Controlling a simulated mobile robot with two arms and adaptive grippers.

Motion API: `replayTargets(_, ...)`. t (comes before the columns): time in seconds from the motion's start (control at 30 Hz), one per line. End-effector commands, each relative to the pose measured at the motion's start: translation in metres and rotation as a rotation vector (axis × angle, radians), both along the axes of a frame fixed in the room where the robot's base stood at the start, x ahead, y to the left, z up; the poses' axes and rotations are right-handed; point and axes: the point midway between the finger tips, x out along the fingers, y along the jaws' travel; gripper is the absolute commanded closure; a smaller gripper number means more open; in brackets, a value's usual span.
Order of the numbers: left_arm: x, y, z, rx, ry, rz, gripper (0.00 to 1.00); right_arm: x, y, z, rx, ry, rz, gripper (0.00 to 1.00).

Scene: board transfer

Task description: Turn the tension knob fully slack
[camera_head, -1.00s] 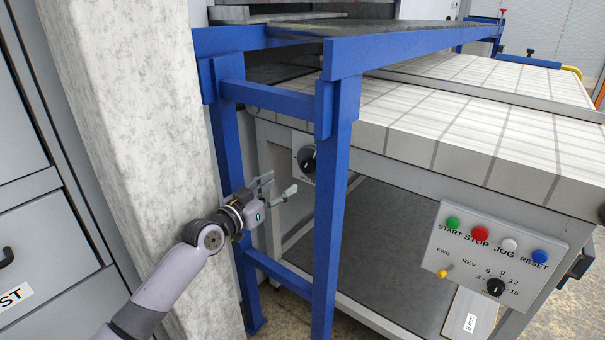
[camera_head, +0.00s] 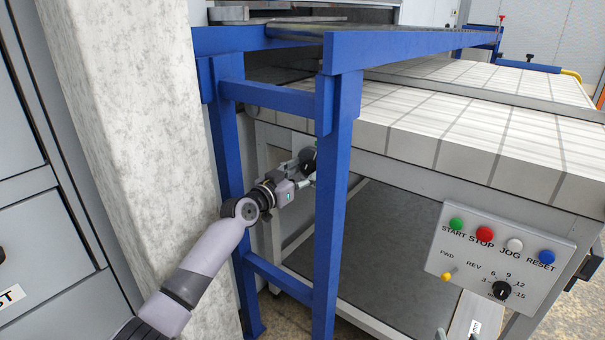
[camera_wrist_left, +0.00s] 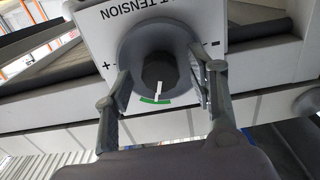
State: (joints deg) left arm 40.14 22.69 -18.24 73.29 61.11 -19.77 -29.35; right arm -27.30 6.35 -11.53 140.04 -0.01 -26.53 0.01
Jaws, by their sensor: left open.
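The tension knob (camera_wrist_left: 153,68) is black with a white pointer line, on a light panel lettered TENSION, upside down in the left wrist view. The pointer lies near a green mark (camera_wrist_left: 155,100), between plus on the left and minus on the right. My left gripper (camera_wrist_left: 158,75) is open, its fingers on either side of the knob; I cannot tell if they touch it. In the head view the knob (camera_head: 309,159) shows behind the blue frame, with my left gripper (camera_head: 303,170) at it.
A blue steel frame post (camera_head: 336,200) stands just right of my left gripper. A concrete pillar (camera_head: 140,130) is left of my arm. A control panel (camera_head: 500,255) with coloured buttons and a speed dial is on the machine's front right.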

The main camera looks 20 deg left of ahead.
Motion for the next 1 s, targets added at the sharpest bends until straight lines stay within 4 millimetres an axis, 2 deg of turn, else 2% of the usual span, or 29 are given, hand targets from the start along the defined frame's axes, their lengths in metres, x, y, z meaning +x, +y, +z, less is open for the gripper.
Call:
replayTargets(0.07,-0.0002,0.0001,-0.0002,0.000,0.000,0.000,0.49,0.0000,0.0000,-0.0001,0.000,0.001,0.000,0.60)
replayTargets(0.77,-0.0003,0.0005,-0.0005,0.000,0.001,0.000,0.96,-0.0001,-0.0002,-0.0004,-0.001,0.002,-0.001,0.60)
replayTargets(1.0,-0.0004,0.0005,-0.0004,-0.018,0.008,0.001,0.96,-0.0002,-0.0004,-0.0015,-0.002,0.010,-0.001,0.60)
